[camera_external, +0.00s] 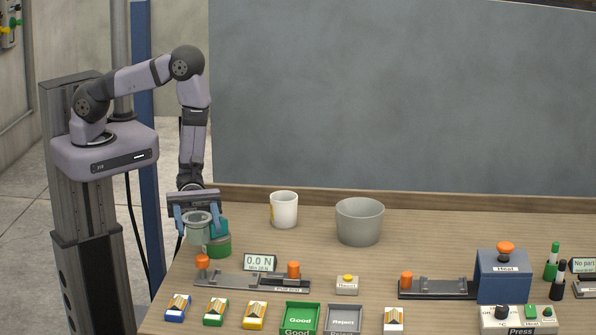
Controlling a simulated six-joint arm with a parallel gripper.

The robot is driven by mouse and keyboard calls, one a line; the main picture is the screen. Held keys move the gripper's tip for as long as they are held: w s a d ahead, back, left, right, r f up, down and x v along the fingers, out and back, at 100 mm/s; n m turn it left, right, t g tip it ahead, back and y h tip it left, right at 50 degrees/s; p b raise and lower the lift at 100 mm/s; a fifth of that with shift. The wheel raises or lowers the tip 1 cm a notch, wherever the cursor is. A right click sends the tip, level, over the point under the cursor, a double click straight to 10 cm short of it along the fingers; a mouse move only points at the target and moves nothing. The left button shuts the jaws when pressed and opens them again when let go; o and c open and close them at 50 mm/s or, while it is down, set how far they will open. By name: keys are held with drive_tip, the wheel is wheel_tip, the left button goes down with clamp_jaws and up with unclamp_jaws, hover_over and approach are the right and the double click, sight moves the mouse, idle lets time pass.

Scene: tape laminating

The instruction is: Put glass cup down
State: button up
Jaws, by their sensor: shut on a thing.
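My gripper (195,217) is at the left end of the table, pointing down, with its blue fingers shut around a pale, see-through glass cup (198,229). The cup is upright and appears to be in front of a green round object with a teal top (218,240). I cannot tell whether the cup's bottom touches the table or hangs just above it.
A white mug (284,210) and a grey bowl (360,221) stand to the right. A test fixture (250,283) with orange knobs, a display (261,262), several small packs, a green Good tray (300,318) and a grey Reject tray (344,320) lie in front. The wooden table (430,240) is clear right of the bowl.

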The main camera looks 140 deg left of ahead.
drive_tip(key=w+a+r+n+t+y+b, duration=0.1)
drive_tip(key=w+a+n+y+b, duration=0.25)
drive_tip(key=a, duration=0.65)
drive_tip(key=w+a+n+t+y, duration=0.15)
drive_tip(key=a+n+y, duration=0.25)
drive_tip(key=a+y, duration=0.45)
drive_tip(key=s+a+f+n+g+y, duration=0.1)
drive_tip(key=s+a+n+g+y, duration=0.1)
drive_tip(key=a, duration=0.5)
drive_tip(key=shift+s+a+f+y+b, duration=0.35)
drive_tip(key=shift+s+y+b, duration=0.05)
drive_tip(key=shift+y, duration=0.2)
drive_tip(key=shift+f+n, duration=0.2)
drive_tip(key=shift+n, duration=0.05)
drive_tip(key=shift+f+b, duration=2.2)
drive_tip(key=shift+f, duration=1)
drive_tip(key=shift+f+b, duration=0.6)
drive_tip(key=o, duration=1.1)
drive_tip(key=shift+o, duration=0.2)
